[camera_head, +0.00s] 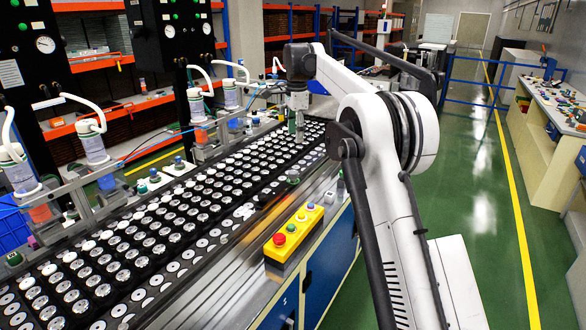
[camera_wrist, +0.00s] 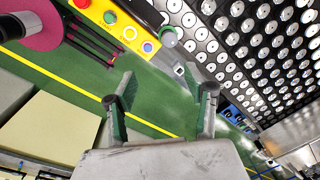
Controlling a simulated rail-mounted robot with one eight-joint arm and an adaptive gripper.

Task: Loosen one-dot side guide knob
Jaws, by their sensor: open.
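My gripper (camera_head: 297,130) is over the far part of the parts conveyor in the head view. In the wrist view my gripper (camera_wrist: 166,88) has its two fingers spread wide, with nothing between them. A small greyish round knob (camera_head: 292,176) is on the conveyor's near rail; a round grey knob (camera_wrist: 168,38) shows beside the yellow box in the wrist view, beyond and apart from the fingertips. A small metallic fitting (camera_wrist: 180,70) is close by it. Dot marks are too small to read, so I cannot tell which knob is the one-dot one.
A yellow button box (camera_head: 293,234) with coloured buttons sits on the near edge. Rows of round speaker parts (camera_head: 150,235) fill the conveyor. Dispensers with white hoses (camera_head: 90,140) line its far side. Green floor (camera_head: 470,200) is open at the right.

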